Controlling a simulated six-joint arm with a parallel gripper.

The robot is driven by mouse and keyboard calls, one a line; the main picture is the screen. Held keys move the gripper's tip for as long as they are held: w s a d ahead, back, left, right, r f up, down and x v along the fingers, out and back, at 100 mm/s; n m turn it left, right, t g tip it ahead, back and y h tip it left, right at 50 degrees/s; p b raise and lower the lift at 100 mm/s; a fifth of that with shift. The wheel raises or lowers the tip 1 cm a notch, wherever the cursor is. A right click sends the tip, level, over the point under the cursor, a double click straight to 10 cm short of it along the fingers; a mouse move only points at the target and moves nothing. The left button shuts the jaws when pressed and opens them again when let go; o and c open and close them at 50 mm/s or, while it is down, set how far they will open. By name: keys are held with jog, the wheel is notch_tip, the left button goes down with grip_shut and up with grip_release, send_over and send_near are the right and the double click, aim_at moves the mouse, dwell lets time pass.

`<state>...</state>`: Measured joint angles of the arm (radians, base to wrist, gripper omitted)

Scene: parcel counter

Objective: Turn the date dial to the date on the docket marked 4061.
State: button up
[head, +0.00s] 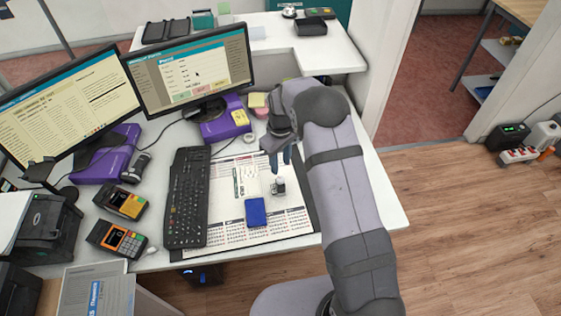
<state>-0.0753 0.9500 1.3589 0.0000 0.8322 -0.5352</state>
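My gripper (281,161) hangs over the right part of the desk mat, pointing down. Its fingers are small and partly hidden by the wrist, so I cannot tell how far apart they are. Just below it in the picture stands a small dark-and-grey object (278,187), which looks like a stamp; I cannot make out a date dial on it. It appears apart from the fingers. White papers (247,176) lie on the mat to its left, with small green and white items on them. The number 4061 is not legible on any paper.
A blue box-like pad (256,211) lies on the mat (215,232). A black keyboard (187,197) is to its left, with two card terminals (118,238) beyond. Two lit monitors (190,70) stand behind. The desk's right edge (385,190) is bare.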

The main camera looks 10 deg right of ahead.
aim_at(281, 179)
jog(key=shift+f+b, duration=2.55)
jog(key=shift+f, duration=1.4)
jog(key=c, duration=0.8)
jog(key=shift+o, duration=0.2)
jog(key=m, duration=1.2)
jog(key=shift+s, duration=0.1)
